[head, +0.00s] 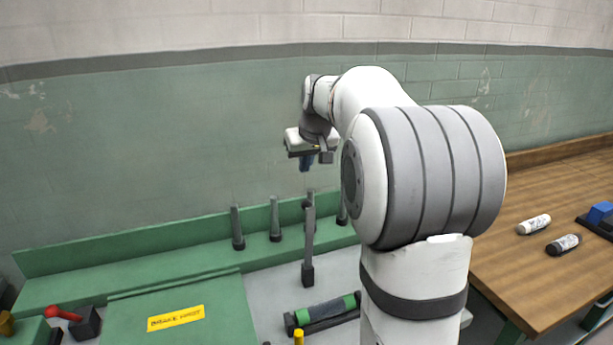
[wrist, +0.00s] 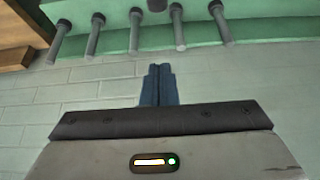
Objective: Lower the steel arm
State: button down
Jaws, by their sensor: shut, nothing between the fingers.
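The steel arm (head: 309,238) appears to be the tall grey bar standing near upright in the head view. Its lower end is at a dark block on the pale machine bed. My gripper (head: 306,166) is above the bar's top end and looks apart from it, though the depth between them is hard to judge. In the wrist view the two blue fingers (wrist: 159,70) are shut together with nothing between them. Several grey pegs (wrist: 135,28) line a green rail at the top of that view. I cannot tell whether the steel arm is among them.
A green rail (head: 150,247) runs along the wall. A green cover with a yellow label (head: 175,318) is at the front left, near a red-knobbed lever (head: 63,313). A green roller (head: 325,309) lies below the bar. A wooden bench (head: 540,265) with two small cylinders stands at right.

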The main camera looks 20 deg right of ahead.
notch_tip(320, 180, down, 9)
jog(key=p, duration=0.2)
jog(key=shift+r, duration=0.2)
jog(key=shift+a, duration=0.1)
